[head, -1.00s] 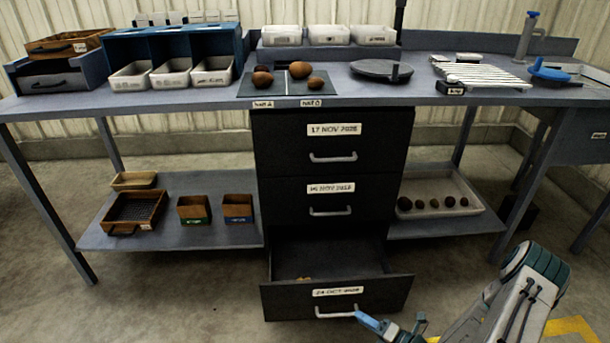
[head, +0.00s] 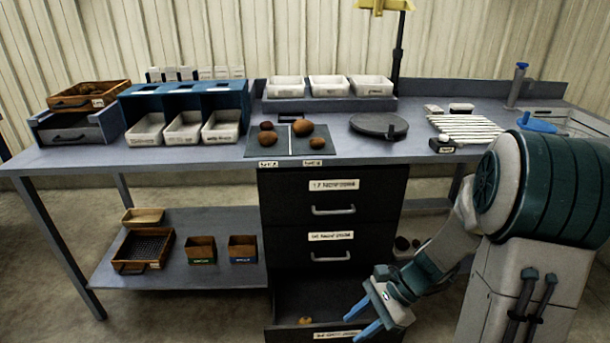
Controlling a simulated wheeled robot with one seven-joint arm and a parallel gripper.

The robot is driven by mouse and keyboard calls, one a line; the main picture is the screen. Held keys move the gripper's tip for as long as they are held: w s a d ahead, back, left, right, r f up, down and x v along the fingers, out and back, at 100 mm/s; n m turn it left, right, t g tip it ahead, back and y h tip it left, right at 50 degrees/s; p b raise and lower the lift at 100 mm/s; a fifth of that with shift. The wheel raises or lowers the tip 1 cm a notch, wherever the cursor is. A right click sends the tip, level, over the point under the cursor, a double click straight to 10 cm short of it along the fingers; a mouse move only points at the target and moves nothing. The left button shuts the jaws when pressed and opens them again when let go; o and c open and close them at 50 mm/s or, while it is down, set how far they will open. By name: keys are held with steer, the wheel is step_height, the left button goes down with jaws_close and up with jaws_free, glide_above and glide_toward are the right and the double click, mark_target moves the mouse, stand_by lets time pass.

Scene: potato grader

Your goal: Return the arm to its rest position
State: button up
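My arm rises at the lower right of the head view. My gripper (head: 364,318) has blue fingers that point down and left, in front of the open bottom drawer (head: 335,285). The two fingers are apart and I see nothing between them. The drawer is pulled out, and a small yellowish potato (head: 305,320) lies inside it. My gripper hides part of the drawer's right side and front.
The two upper drawers (head: 333,198) are shut. The bench (head: 220,155) holds a mat (head: 285,140) with several potatoes, white bins (head: 183,128), a round plate (head: 378,126) and a slatted rack (head: 468,128). My arm hides much of the lower right shelf.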

steer(key=s+d+r+n+t+h+p, duration=0.1)
steer(key=s+r+n+h+p, duration=0.1)
steer(key=r, duration=0.6)
steer(key=s+d+r+n+t+h+p, duration=0.1)
steer(key=s+r+n+t+h+p, duration=0.1)
steer(key=r+n, duration=0.5)
steer(key=s+d+r+n+t+h+p, duration=0.1)
steer(key=s+r+n+h+p, duration=0.2)
steer(key=r, duration=0.6)
steer(key=n+h+p, duration=0.1)
steer(key=n+p, duration=0.1)
steer(key=p, duration=0.1)
steer(key=shift+s+d+r+t, duration=0.2)
steer(key=shift+d+r+t, duration=0.05)
steer(key=shift+t, duration=0.15)
